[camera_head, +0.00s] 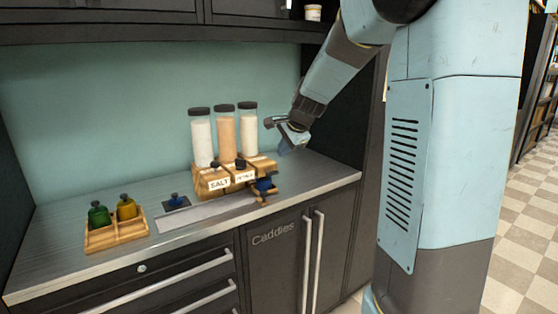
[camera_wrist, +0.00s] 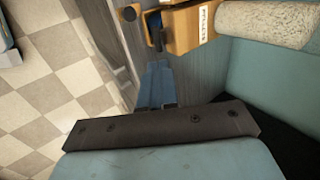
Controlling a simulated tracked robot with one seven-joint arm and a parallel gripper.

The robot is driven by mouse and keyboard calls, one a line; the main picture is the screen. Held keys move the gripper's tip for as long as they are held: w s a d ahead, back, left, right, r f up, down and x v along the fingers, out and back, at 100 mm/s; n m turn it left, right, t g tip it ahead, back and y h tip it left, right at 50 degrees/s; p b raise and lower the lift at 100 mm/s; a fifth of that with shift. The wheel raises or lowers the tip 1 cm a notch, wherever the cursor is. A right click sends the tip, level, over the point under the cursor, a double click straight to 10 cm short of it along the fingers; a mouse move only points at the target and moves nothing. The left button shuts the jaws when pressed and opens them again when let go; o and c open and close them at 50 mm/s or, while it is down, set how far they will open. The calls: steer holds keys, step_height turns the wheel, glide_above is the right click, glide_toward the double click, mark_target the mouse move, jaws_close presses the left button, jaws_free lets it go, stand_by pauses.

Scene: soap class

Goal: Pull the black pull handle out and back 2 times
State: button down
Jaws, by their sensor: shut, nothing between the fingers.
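The wooden dispenser (camera_head: 205,181) stands on the counter with three clear jars on top, holding white, orange and pale fill. Its front has labels, one reading SALT. Small black knobs (camera_head: 214,165) show on its front; which one is the pull handle I cannot tell surely.
A wooden caddy (camera_head: 116,236) with green and yellow bottles stands at left. The counter's front edge (camera_head: 200,226) is near; a dark side wall stands at right.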

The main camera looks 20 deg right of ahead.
steer(key=v, duration=0.3)
steer(key=shift+s+d+r, duration=0.15)
steer(key=shift+r, duration=0.15)
steer(key=c, duration=1.8)
jaws_free()
steer(key=shift+s+r, duration=0.15)
steer(key=shift+r, duration=0.05)
steer(key=shift+o, duration=0.6)
steer(key=shift+s, duration=0.1)
steer(key=o, duration=0.6)
steer(key=s+f+y, duration=0.1)
steer(key=f, duration=0.1)
steer(key=s+f+n+g+y, duration=0.1)
steer(key=f, duration=0.4)
steer(key=shift+s+d+g+y, duration=0.1)
steer(key=shift+s+g+y, duration=0.3)
steer(key=shift+c, duration=0.2)
steer(key=n+t+y, duration=0.3)
steer(key=t+y, duration=0.2)
steer(key=t, duration=0.2)
glide_toward(268, 170)
steer(key=f+x, duration=0.1)
steer(key=x, duration=0.5)
steer(key=shift+a+f, duration=0.15)
steer(key=shift+a, duration=0.1)
steer(key=shift+s, duration=0.15)
steer(key=shift+c, duration=0.2)
steer(key=shift+t, duration=0.3)
jaws_close()
